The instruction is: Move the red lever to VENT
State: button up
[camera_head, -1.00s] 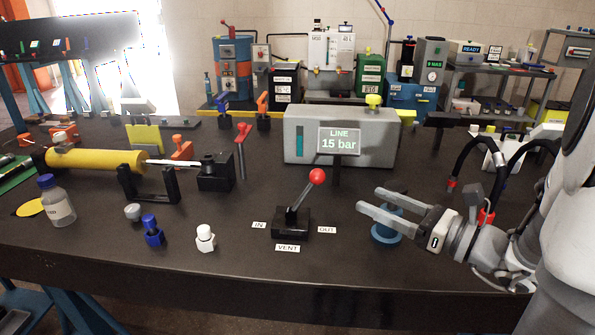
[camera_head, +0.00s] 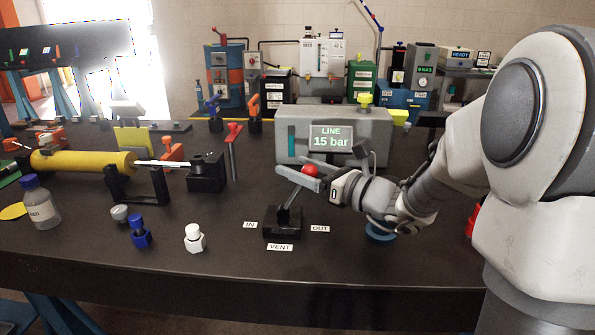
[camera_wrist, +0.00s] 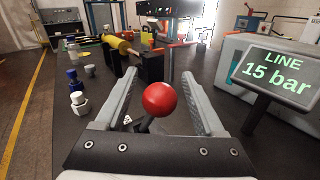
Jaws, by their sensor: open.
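The red lever's ball knob (camera_head: 310,170) tops a metal rod on a black base (camera_head: 283,224). The rod tilts up and to the right, away from the VENT label (camera_head: 280,247). The IN label (camera_head: 250,225) is at the left of the base and OUT (camera_head: 320,229) at the right. My gripper (camera_head: 292,170) is open, with its fingers on either side of the red knob. In the wrist view the knob (camera_wrist: 160,99) sits between the two spread fingers, with a gap visible on each side. The lower rod is mostly hidden there.
The display reading LINE 15 bar (camera_head: 331,138) stands close behind my gripper, in front of a grey box. A white fitting (camera_head: 194,238), a blue fitting (camera_head: 140,232) and a yellow cylinder (camera_head: 85,160) are to the left. The table's front edge is clear.

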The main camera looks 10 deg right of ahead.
jog(key=shift+w+a, duration=0.2)
grip_shut()
dwell(0.3)
dwell(1.1)
